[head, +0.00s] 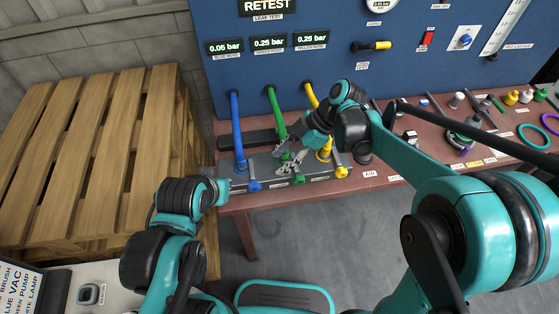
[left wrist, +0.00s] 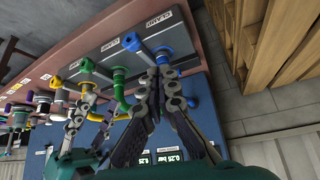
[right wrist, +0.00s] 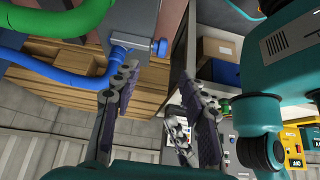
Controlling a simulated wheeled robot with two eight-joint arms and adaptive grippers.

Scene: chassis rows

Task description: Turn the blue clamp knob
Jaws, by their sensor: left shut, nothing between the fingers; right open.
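The blue clamp knob (head: 254,185) sticks out from the front of the grey block (head: 317,186), at the foot of the blue hose (head: 236,125). It also shows in the left wrist view (left wrist: 131,42) and the right wrist view (right wrist: 160,47). My left gripper (left wrist: 165,76) is shut and empty, its fingertips close to the blue fitting in that view; contact cannot be told. The left wrist hides it in the head view. My right gripper (head: 288,160) is open and empty near the green fitting, with the blue knob beyond its fingertips in its wrist view.
A green knob (head: 298,179) and a yellow knob (head: 341,172) stand to the right on the same block, with green (head: 275,108) and yellow hoses above. Wooden pallets (head: 90,150) stand at the left. Small parts lie on the bench's right side.

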